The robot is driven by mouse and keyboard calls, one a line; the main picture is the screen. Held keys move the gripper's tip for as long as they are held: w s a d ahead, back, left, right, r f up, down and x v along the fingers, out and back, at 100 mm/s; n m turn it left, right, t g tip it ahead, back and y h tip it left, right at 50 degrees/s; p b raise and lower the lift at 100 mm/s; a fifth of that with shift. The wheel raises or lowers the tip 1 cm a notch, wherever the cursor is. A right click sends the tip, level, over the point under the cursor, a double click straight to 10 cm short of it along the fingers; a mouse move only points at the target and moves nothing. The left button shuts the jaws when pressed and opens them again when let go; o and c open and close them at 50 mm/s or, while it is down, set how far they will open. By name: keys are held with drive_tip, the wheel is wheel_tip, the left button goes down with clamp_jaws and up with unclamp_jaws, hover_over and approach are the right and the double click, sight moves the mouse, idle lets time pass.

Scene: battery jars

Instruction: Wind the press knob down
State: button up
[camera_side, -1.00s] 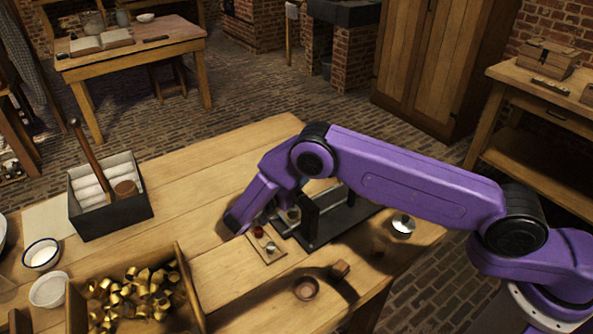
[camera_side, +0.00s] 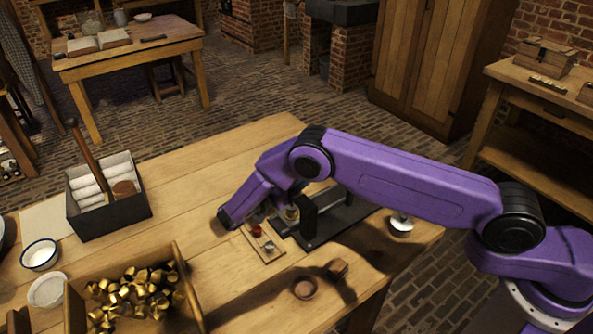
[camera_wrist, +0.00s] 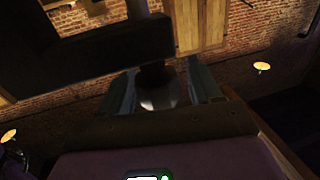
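The dark press (camera_side: 312,218) stands on a black base plate on the workbench, partly behind my purple arm in the side view. In the wrist view a dark block (camera_wrist: 90,48), which looks like part of the press frame, fills the upper left. My gripper (camera_wrist: 161,68) has one grey finger on each side of a dark, rounded thing (camera_wrist: 152,74), which looks like the press knob. The picture is too dark to tell whether the fingers touch it. In the side view my arm hides the fingers and the knob.
A small wooden board (camera_side: 265,246) with little parts lies left of the press. A crate of brass pieces (camera_side: 188,290) and a dark box (camera_side: 128,210) stand left.

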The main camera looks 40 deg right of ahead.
drive_tip(key=v, duration=1.2)
drive_tip(key=shift+w, duration=0.1)
idle(0.4)
